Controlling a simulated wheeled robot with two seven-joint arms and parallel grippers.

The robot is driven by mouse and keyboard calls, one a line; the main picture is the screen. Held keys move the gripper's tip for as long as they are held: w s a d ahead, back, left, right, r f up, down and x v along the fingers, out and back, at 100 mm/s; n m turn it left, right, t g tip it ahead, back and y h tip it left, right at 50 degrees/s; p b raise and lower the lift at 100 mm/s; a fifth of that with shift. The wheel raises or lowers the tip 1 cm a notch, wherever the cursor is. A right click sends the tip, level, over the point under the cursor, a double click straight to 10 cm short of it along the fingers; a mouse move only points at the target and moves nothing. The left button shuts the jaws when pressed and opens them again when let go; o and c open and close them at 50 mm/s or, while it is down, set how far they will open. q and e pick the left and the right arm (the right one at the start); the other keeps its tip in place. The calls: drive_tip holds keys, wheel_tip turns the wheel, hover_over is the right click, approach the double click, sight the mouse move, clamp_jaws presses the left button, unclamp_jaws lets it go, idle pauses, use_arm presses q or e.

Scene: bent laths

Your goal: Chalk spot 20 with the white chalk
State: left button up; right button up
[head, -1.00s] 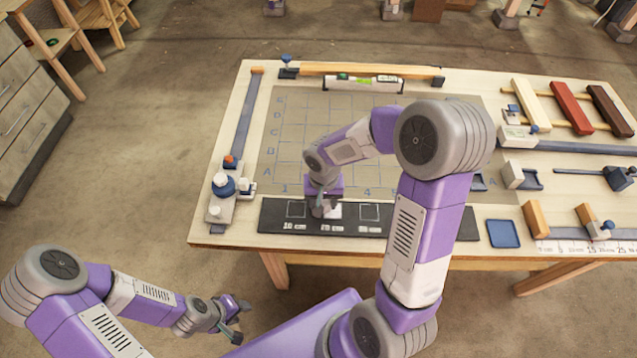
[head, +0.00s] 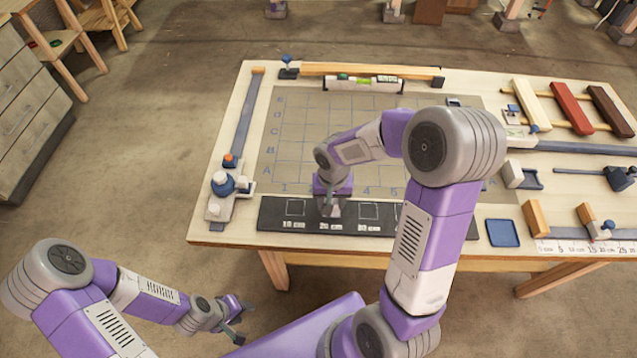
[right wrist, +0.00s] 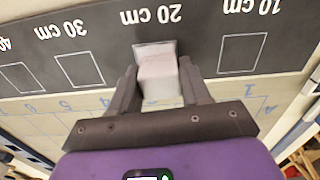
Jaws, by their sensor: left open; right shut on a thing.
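The white chalk (right wrist: 158,80) is a pale block held between the fingers of my right gripper (right wrist: 160,92). Spot 20 is a square outline (right wrist: 154,48) on the dark strip (right wrist: 200,25), next to its "20" label. The chalk covers much of this square; the part of it that shows looks greyish-white. Whether the chalk touches the strip I cannot tell. In the head view my right gripper (head: 329,207) points down at the strip (head: 268,214), partly hiding the spot. My left gripper (head: 239,318) is open and empty, low in front of the table.
Spots 10 (right wrist: 242,54) and 30 (right wrist: 80,69) are plain outlined squares on either side. A gridded sheet (head: 290,130) lies behind the strip. A blue tray (head: 503,233) is to the right, a clamp-like tool (head: 222,186) to the left.

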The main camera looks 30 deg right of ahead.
drive_tip(key=shift+w+a+b, duration=0.15)
drive_tip(key=shift+w+a, duration=0.15)
drive_tip(key=shift+a, duration=0.25)
drive_tip(key=shift+w+a+b, duration=0.15)
drive_tip(key=shift+w+a, duration=0.1)
drive_tip(key=shift+a, duration=0.3)
drive_tip(key=shift+w+a+r, duration=0.1)
drive_tip(key=shift+w+a, duration=0.1)
drive_tip(key=shift+a, duration=0.05)
wheel_tip(320, 180, up, 4)
drive_tip(key=shift+s+d+f+p, duration=0.15)
drive_tip(key=shift+f+p, duration=0.1)
drive_tip(key=shift+p, duration=0.9)
wheel_tip(320, 180, up, 2)
drive_tip(key=shift+r+p, duration=0.1)
drive_tip(key=shift+p, duration=0.75)
use_arm(q)
drive_tip(key=shift+w+r+p, duration=0.25)
drive_tip(key=shift+r+p, duration=0.2)
drive_tip(key=shift+r, duration=0.8)
drive_tip(key=shift+w+r+p, duration=0.25)
drive_tip(key=shift+r+p, duration=0.15)
drive_tip(key=shift+r, duration=0.85)
use_arm(e)
drive_tip(key=shift+r, duration=1.15)
